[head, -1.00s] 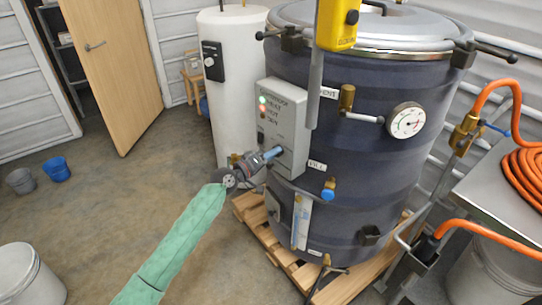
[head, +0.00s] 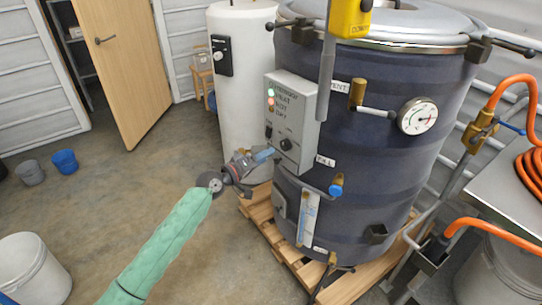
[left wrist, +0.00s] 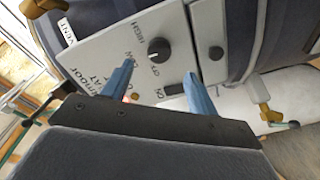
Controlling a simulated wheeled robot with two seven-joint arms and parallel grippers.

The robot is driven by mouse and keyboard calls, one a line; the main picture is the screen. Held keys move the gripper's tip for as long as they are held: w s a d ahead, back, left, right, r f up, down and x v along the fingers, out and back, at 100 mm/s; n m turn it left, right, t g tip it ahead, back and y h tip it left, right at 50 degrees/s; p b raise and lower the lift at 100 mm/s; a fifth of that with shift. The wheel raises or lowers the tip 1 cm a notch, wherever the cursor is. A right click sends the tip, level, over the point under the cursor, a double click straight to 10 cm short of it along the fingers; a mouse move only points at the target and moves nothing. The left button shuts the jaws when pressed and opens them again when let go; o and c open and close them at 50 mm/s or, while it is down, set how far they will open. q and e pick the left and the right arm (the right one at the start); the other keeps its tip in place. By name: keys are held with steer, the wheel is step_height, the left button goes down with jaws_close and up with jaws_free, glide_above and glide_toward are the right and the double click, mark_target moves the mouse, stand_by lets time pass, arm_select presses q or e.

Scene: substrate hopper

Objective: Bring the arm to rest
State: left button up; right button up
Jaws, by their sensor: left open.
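My left arm, in a green sleeve, reaches in from the lower left of the head view. Its gripper (head: 262,156) is just in front of and to the left of the grey control box (head: 291,120) on the dark hopper drum (head: 375,150). In the left wrist view the two blue fingers of the gripper (left wrist: 160,92) are apart with nothing between them. Beyond them the control box (left wrist: 120,50) shows a black knob (left wrist: 159,50) and a dark switch (left wrist: 173,89). A green and a red light are lit on the box in the head view. My right gripper is not in view.
The drum stands on a wooden pallet (head: 345,288). A white tank (head: 243,90) is behind the gripper. A steel table (head: 490,195) with an orange hose (head: 530,170) is at the right. A white bucket (head: 30,270) is at the lower left. The floor (head: 120,190) between is open.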

arm_select(q)
steer(key=shift+s+a, duration=0.3)
steer(key=shift+a, duration=0.05)
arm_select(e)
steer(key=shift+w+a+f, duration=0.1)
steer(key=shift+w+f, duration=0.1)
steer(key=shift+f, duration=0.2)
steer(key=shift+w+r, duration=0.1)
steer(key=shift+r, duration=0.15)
